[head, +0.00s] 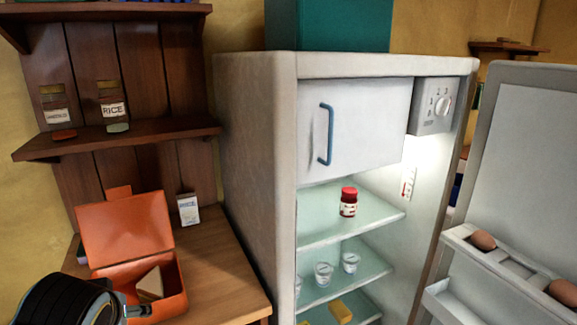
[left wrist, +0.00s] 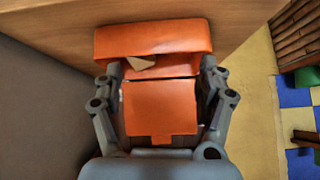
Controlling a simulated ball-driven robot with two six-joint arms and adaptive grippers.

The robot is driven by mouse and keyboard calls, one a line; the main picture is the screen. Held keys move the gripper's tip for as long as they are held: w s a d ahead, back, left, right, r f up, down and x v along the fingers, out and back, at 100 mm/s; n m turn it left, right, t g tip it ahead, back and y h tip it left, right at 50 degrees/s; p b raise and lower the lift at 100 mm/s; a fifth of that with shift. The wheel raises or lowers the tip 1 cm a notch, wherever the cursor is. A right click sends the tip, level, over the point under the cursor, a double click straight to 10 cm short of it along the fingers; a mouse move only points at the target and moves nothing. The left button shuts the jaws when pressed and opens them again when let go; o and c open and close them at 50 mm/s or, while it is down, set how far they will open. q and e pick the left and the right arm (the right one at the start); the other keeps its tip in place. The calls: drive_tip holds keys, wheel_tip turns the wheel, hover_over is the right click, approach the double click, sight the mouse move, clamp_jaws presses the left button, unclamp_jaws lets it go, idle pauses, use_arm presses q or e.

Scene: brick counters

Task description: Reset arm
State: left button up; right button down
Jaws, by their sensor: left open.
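My left arm shows at the bottom left of the head view, in front of an open orange lunch box (head: 172,285). In the left wrist view my left gripper (left wrist: 156,68) is open, with its two fingers spread on either side of the lunch box (left wrist: 150,38). Nothing is seen held between them; whether the fingers touch the box I cannot tell. The box's lid (head: 125,228) is raised at the back. A sandwich wedge (head: 150,284) lies inside. My right gripper is in neither view.
A wooden counter (head: 228,270) carries the box and a small white carton (head: 188,209). Jars stand on a wall shelf (head: 140,140) above.

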use_arm(q)
drive_tip(key=s+d+r+m+g+h, duration=0.2)
drive_tip(key=s+m, duration=0.1)
drive_tip(key=s, duration=0.8)
drive_tip(key=s+d+r+m+g+h, duration=0.1)
drive_tip(key=s+d+r+m, duration=0.15)
drive_tip(key=s, duration=0.75)
drive_tip(key=s+a+f+g+b, duration=0.15)
drive_tip(key=f+b, duration=0.25)
drive_tip(key=f, duration=1.3)
drive_tip(key=a+f+b, duration=0.2)
drive_tip(key=f+b, duration=0.3)
drive_tip(key=f, duration=1.2)
drive_tip(key=s+f+b, duration=0.3)
drive_tip(key=s+f, duration=0.6)
drive_tip(key=f, duration=0.3)
drive_tip(key=s+f+g+b, duration=0.1)
drive_tip(key=s+f+b, duration=0.3)
drive_tip(key=s+f, duration=0.6)
drive_tip(key=shift+a+f, duration=0.35)
drive_tip(key=shift+f, duration=0.6)
